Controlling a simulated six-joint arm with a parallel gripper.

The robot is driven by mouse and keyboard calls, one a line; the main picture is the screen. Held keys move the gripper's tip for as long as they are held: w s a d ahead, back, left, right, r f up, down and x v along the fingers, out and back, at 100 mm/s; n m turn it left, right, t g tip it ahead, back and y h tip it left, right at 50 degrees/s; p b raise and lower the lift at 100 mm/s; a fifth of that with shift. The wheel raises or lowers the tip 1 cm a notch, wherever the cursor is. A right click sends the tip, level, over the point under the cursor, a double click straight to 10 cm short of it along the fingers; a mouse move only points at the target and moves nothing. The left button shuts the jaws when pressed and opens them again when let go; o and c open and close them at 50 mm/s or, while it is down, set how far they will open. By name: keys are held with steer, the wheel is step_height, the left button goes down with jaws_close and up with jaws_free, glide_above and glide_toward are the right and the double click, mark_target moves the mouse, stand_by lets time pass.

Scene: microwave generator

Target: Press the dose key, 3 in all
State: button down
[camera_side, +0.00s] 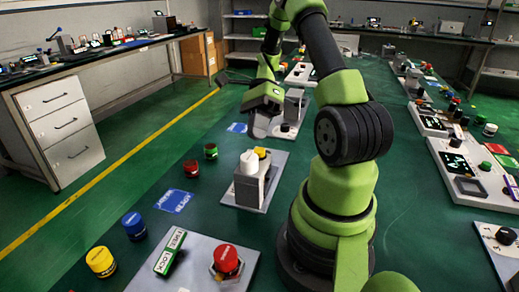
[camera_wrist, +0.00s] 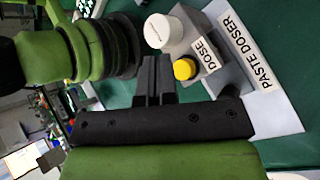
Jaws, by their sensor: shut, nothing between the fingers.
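The paste doser is a grey block (camera_wrist: 222,82) on a light plate (camera_wrist: 275,115) marked PASTE DOSER. Its yellow round key (camera_wrist: 184,69) sits beside the DOSE label, and a white round cap (camera_wrist: 158,30) stands next to it. In the side view the white cylinder (camera_side: 248,163) and the yellow key (camera_side: 262,152) show on the doser. My gripper (camera_side: 259,133) is shut and empty, above and just behind the key, seemingly apart from it. In the wrist view my fingers (camera_wrist: 158,62) are together left of the key; the exact gap is unclear.
Red (camera_side: 191,168) and green (camera_side: 211,151) knobs stand left of the doser. A red button (camera_side: 227,260) and a green lock block (camera_side: 170,252) sit on the front plate. Blue (camera_side: 134,226) and yellow (camera_side: 100,261) knobs stand further left.

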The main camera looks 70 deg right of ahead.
mark_target(257, 149)
steer(key=shift+r, duration=2.1)
stand_by(0.8)
step_height(257, 149, up, 4)
steer(key=shift+f, duration=0.1)
stand_by(0.4)
steer(key=shift+f, duration=4.45)
steer(key=shift+f, duration=0.15)
steer(key=shift+f, duration=0.25)
